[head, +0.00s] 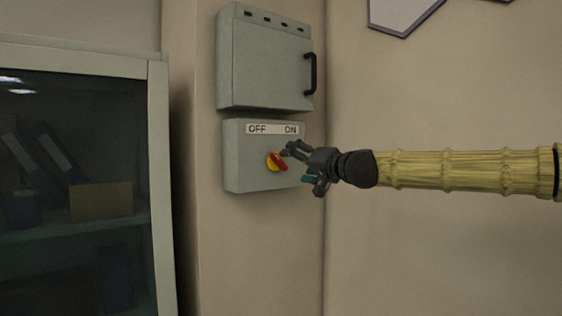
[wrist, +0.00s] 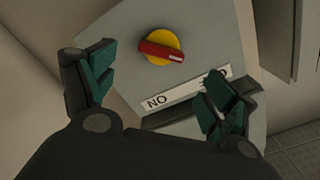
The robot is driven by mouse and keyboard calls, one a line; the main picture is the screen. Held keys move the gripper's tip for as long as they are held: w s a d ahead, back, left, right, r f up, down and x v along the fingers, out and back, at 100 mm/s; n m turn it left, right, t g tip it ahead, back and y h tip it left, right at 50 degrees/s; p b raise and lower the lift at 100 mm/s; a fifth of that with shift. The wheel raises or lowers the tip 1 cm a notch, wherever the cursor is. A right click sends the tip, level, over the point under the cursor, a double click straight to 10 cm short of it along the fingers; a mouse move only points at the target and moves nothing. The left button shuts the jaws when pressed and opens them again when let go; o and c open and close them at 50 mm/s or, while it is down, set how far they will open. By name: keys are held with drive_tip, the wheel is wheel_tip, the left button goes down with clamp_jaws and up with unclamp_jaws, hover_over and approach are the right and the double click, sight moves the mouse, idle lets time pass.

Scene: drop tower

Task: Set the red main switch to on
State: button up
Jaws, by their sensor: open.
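The red main switch (head: 280,161) is a red handle on a yellow disc, on the front of a grey box. In the wrist view the switch (wrist: 160,48) shows whole, with a white mark on one handle end. The handle is slanted, its marked end toward the OFF side of the label. The OFF/ON label (head: 272,129) is above the switch; in the wrist view it appears upside down. My gripper (head: 298,163) is open and empty, just right of the switch in the head view. In the wrist view the switch lies beyond the spread fingers (wrist: 161,78). Contact cannot be told.
A grey cabinet (head: 265,60) with a black handle (head: 311,74) is mounted just above the switch box (head: 243,164). A glass-fronted case (head: 157,150) with binders stands at left. The wall right of the box is bare below a hexagonal panel (head: 400,14).

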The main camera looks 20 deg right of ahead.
sight(282, 161)
drive_tip(key=shift+p+x, duration=1.25)
drive_tip(key=shift+x, duration=3.1)
drive_tip(key=shift+f, duration=0.15)
drive_tip(key=c, duration=1)
